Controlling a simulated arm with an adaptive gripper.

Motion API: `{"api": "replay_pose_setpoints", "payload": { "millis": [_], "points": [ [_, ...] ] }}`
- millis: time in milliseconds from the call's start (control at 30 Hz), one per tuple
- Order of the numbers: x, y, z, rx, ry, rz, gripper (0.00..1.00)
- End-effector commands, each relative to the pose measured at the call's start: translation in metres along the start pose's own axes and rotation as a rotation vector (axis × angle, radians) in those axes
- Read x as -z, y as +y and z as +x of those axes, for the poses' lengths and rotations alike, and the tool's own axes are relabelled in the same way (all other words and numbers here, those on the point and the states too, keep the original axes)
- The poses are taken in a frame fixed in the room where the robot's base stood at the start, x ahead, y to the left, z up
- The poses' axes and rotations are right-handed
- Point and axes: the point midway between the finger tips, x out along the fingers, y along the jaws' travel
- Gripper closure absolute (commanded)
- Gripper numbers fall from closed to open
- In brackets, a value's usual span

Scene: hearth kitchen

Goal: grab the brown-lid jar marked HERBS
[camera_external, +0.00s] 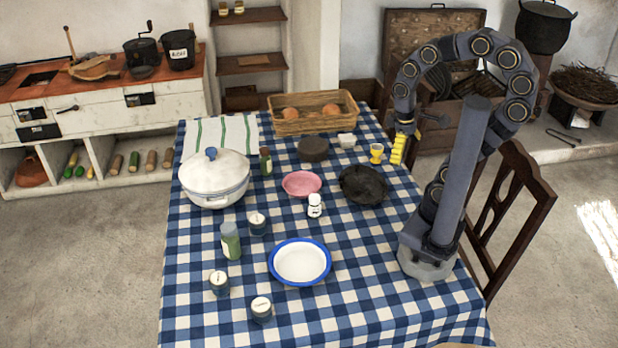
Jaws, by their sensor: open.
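I cannot make out a jar marked HERBS, as the labels are too small to read. Small dark jars with pale tops stand on the checked table at its middle (257,224), front left (219,284) and front (261,310). A slim dark bottle with a brownish top (266,163) stands right of the white pot. A white jar with a dark label (314,207) stands near the table's middle. My gripper (397,152), with yellow fingers, hangs open over the table's right side, apart from all of these. Its fingers look edge-on here.
A lidded white pot (215,182), green bottle (231,242), blue-rimmed plate (300,262), pink bowl (301,184) and black bowl (363,185) crowd the table. A yellow cup (377,153) is close left of my gripper. A bread basket (312,124) stands behind. The front right is clear.

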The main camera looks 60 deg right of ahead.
Motion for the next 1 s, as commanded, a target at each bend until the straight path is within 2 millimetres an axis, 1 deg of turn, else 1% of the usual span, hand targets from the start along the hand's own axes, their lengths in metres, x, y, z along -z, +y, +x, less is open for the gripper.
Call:
{"api": "replay_pose_setpoints", "payload": {
  "millis": [367,400,433,467,767,867,967,1000],
  "points": [
    [0.001,0.000,0.000,0.001,-0.001,-0.003,0.00],
    [0.000,0.000,0.000,0.001,-0.001,-0.003,0.09],
    [0.001,0.000,0.000,0.001,-0.001,-0.003,0.21],
    [0.001,0.000,0.000,0.001,-0.001,-0.003,0.26],
    [0.001,-0.001,-0.001,0.003,-0.001,-0.001,0.26],
    [0.012,-0.004,-0.004,0.018,0.002,0.029,0.26],
    [0.038,-0.013,-0.013,0.059,0.015,0.110,0.26],
    [0.053,-0.018,-0.017,0.083,0.017,0.156,0.26]
  ]
}}
